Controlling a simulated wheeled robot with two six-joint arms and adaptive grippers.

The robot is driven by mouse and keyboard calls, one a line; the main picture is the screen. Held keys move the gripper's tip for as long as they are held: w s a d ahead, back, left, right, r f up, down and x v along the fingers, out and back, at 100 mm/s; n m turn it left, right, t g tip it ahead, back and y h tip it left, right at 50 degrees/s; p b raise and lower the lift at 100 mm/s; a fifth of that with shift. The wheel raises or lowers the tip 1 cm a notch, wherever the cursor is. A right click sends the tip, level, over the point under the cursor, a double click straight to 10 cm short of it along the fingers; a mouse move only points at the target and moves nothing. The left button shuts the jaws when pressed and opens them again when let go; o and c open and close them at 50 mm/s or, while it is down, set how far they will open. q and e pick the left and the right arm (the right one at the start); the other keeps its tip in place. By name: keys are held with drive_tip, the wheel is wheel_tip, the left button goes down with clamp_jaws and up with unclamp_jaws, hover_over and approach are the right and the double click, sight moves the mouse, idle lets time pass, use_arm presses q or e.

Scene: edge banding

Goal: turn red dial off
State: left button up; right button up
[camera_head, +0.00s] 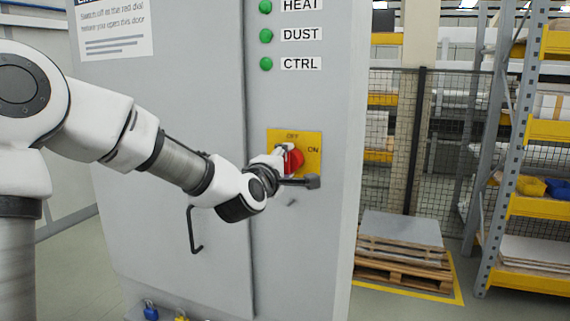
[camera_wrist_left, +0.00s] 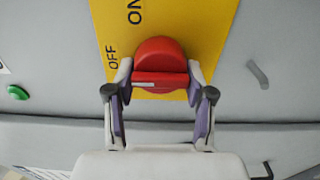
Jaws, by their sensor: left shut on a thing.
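The red dial (camera_head: 296,160) sits on a yellow plate (camera_head: 314,138) on the front of a grey cabinet. The plate reads OFF at its top and ON at its right. My left gripper (camera_head: 281,157) is at the dial. In the left wrist view, its fingers (camera_wrist_left: 160,80) are on both ends of the dial's raised bar (camera_wrist_left: 160,77), shut on it. The bar lies across that picture, with a pale mark on its left half, the side where OFF is printed; ON is above. My right gripper is not in view.
Green lamps (camera_head: 266,36) labelled HEAT, DUST and CTRL are above the dial. A dark door handle (camera_head: 194,230) is below my left forearm. Small padlocks (camera_head: 151,310) sit at the cabinet's foot. A loaded pallet (camera_head: 402,250) and shelving stand at the right.

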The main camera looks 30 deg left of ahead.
use_arm(q)
drive_tip(key=shift+r, duration=0.25)
drive_tip(key=o, duration=1)
drive_tip(key=shift+o, duration=0.8)
drive_tip(key=shift+w+f, duration=0.15)
drive_tip(key=shift+f, duration=0.05)
